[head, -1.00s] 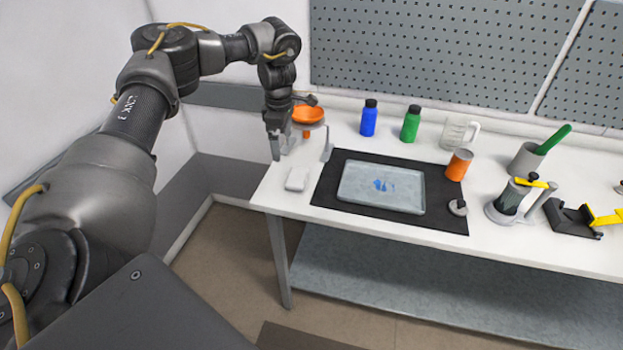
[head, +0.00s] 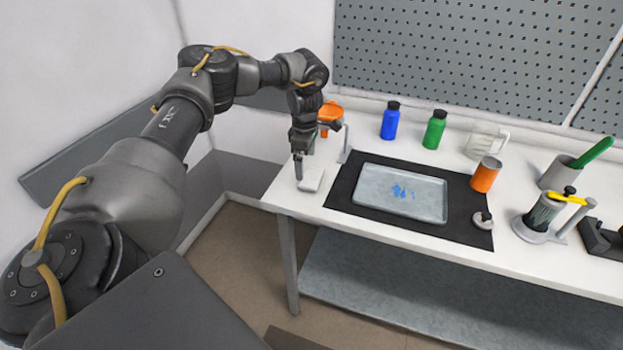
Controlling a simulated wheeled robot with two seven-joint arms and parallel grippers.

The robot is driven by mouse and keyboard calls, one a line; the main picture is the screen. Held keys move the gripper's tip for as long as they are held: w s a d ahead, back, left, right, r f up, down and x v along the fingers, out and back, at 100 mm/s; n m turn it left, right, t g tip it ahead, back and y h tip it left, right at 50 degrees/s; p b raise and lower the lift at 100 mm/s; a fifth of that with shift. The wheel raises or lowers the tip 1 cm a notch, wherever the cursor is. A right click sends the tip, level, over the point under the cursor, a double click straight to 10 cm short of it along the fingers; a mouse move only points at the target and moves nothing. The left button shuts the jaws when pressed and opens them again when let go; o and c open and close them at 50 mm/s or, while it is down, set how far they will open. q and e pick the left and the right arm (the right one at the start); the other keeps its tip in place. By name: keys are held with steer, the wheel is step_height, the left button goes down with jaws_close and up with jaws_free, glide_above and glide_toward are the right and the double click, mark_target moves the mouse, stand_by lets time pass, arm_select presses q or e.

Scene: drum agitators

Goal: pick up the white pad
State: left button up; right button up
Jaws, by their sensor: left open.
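The white pad (head: 313,181) lies on the white table (head: 285,192) near its left front corner, just left of the black mat. My left gripper (head: 300,173) points down at the left edge of the pad and covers a little of it. Its jaws are open, and it holds nothing that I can see. I cannot tell whether its fingertips touch the pad or the table. My right gripper is out of view.
A black mat (head: 340,193) with a grey tray (head: 428,213) lies to the right. An orange funnel (head: 330,111) on a stand is behind my gripper.

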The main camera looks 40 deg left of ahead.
mark_target(306, 176)
arm_select(q)
steer(key=shift+f, duration=0.15)
steer(key=shift+s+f, duration=0.2)
steer(key=f+p, duration=0.1)
steer(key=f, duration=0.1)
steer(key=f+p, duration=0.1)
steer(key=shift+w+a+f, duration=0.1)
steer(key=shift+w+f, duration=0.1)
steer(key=shift+f, duration=0.7)
steer(key=c, duration=0.7)
